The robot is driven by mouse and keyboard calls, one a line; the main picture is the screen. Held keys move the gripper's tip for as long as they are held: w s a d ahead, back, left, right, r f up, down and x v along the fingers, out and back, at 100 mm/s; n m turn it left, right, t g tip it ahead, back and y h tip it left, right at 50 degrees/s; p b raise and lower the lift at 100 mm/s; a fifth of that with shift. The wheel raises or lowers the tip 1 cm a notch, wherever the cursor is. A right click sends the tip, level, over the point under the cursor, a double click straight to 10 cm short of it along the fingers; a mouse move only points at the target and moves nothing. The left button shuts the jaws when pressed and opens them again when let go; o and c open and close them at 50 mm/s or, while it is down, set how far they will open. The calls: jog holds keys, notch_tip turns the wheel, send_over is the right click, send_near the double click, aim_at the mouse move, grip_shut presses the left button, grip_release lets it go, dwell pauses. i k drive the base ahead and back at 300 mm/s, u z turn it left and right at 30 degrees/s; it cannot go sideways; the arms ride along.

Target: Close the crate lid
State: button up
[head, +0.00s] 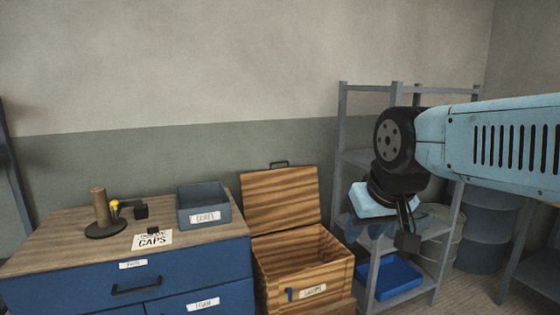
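The wooden crate (275,283) stands right of the blue cabinet, with a label and a small blue latch on its front. Its wooden lid (280,203) is open, tilted up at the back, with a dark handle (279,163) on its upper edge. The part of the crate's inside that shows looks empty. My gripper (407,237) hangs from the light-blue arm, right of the crate and lid and apart from them in the picture. It points down in front of the shelf. Its fingers are dark and small, so their opening cannot be made out.
A blue cabinet (90,278) with a wooden top stands left of the crate. It carries a grey bin (204,219), a spool stand (99,208) and a paper card (153,239). A metal shelf (343,130) with a blue tray (391,279) stands at the right. Drums (487,233) are behind it.

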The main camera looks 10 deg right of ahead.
aim_at(275, 201)
jog(key=z, duration=0.4)
jog(key=i, duration=0.75)
jog(key=z, duration=0.5)
jog(key=i, duration=1.3)
jog(key=u, duration=0.75)
jog(key=k, duration=0.8)
jog(key=u, duration=0.2)
jog(key=i, duration=0.8)
jog(key=z, duration=0.05)
